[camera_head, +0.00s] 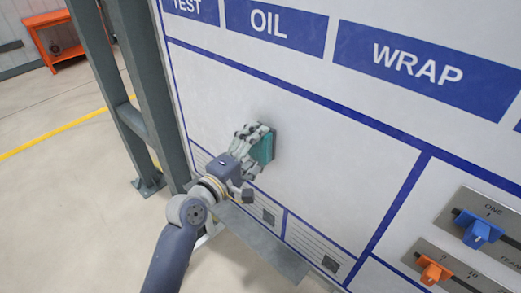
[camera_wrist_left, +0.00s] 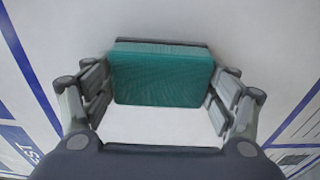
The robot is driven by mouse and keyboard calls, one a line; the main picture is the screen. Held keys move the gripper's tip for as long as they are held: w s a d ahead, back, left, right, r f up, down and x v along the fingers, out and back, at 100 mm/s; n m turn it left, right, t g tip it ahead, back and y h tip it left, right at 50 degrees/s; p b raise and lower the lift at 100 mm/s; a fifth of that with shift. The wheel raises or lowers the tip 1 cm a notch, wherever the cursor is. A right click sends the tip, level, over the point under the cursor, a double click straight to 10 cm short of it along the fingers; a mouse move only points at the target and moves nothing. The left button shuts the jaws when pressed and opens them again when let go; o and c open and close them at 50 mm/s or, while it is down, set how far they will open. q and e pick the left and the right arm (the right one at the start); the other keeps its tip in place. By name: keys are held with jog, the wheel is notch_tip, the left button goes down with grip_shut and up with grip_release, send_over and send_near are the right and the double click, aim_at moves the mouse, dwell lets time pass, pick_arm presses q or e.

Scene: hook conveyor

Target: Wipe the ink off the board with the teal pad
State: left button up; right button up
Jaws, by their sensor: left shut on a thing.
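The teal pad (camera_head: 263,149) is in my left gripper (camera_head: 256,143) in the head view, at the face of the white board (camera_head: 345,150). The pad also fills the middle of the left wrist view (camera_wrist_left: 162,75), between the two fingers of my left gripper (camera_wrist_left: 160,95). The gripper is shut on it. The pad is at or very near the board; I cannot tell if it is pressed flat. I see no clear ink marks on the bare board around it; the patch behind the pad and hand is hidden. My right gripper is not in view.
Blue panels with OIL and WRAP (camera_head: 417,64) top the board. A grey ledge (camera_head: 262,247) runs along its lower edge. Sliders with a blue knob (camera_head: 480,230) and an orange knob (camera_head: 434,269) are at lower right. A grey post (camera_head: 150,80) stands left of the board.

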aim_at(222, 113)
pick_arm(q)
jog(key=shift+w+a+f+b, duration=0.1)
jog(key=shift+w+a+b, duration=0.4)
jog(key=shift+w+a, duration=0.6)
jog(key=shift+w+a+r+b, duration=0.1)
jog(key=shift+w+a+b, duration=0.55)
jog(key=shift+a, duration=0.65)
jog(key=shift+w+a+f+b, duration=0.1)
jog(key=shift+w+a+b, duration=0.25)
jog(key=shift+w+a, duration=1.15)
jog(key=shift+a, duration=0.2)
jog(key=shift+w+a+b, duration=0.7)
jog(key=shift+a+b, duration=0.2)
jog(key=shift+b, duration=0.05)
jog(key=shift+w+a, duration=0.35)
jog(key=shift+a, duration=0.15)
jog(key=shift+w+a+b, duration=0.5)
jog(key=shift+a+b, duration=0.15)
jog(key=shift+b, duration=0.25)
jog(key=shift+w+a+b, duration=0.3)
jog(key=shift+w+a, duration=0.2)
jog(key=shift+a, duration=0.1)
